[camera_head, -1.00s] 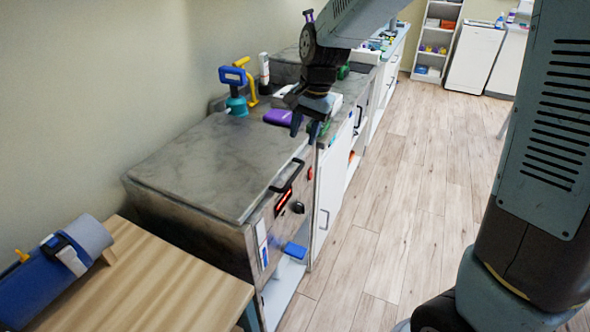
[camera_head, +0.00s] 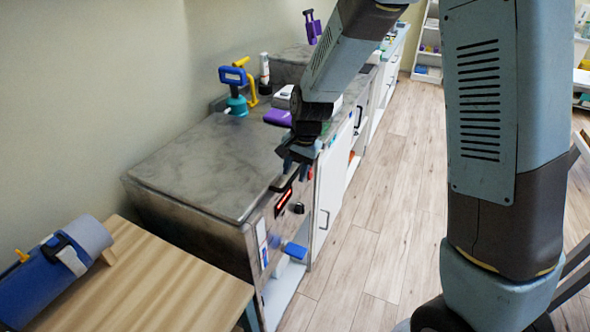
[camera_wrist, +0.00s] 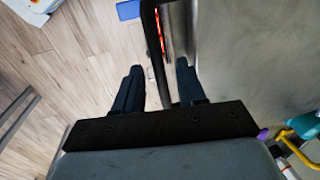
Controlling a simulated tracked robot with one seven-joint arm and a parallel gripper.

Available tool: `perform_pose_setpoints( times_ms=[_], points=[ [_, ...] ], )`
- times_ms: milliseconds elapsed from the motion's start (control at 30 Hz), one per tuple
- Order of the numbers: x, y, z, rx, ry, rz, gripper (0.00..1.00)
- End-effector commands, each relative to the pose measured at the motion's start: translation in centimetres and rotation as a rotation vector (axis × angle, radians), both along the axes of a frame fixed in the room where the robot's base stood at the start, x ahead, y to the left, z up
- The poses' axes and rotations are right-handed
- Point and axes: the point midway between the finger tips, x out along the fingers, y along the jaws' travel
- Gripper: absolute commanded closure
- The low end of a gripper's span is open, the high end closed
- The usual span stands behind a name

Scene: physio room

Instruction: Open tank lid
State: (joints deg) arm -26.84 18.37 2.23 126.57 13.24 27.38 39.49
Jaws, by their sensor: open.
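The tank (camera_head: 205,235) is a grey, mottled metal box with a flat lid (camera_head: 195,165), which lies shut. A dark bar handle (camera_head: 281,186) is at the lid's front right edge. My gripper (camera_head: 297,168) is open and empty, just above the handle's far end, and hides part of it. In the wrist view my gripper (camera_wrist: 158,75) has one finger over the floor side and one over the lid (camera_wrist: 240,50). The dark handle (camera_wrist: 151,22) runs in the gap between them. I cannot tell whether they touch it.
A teal pump with a blue handle (camera_head: 234,88) and a purple item (camera_head: 278,117) stand behind the lid. A wooden table (camera_head: 150,275) with a blue roll (camera_head: 50,275) is at the front left. A blue item (camera_head: 295,250) is low at the tank's front.

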Motion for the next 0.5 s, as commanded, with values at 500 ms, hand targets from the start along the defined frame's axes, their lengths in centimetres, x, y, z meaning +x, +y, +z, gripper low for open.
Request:
perform_pose_setpoints(
  times_ms=[500],
  points=[
    [0.01,0.0,-0.05,0.0,0.0,0.0,0.85]
  ],
)
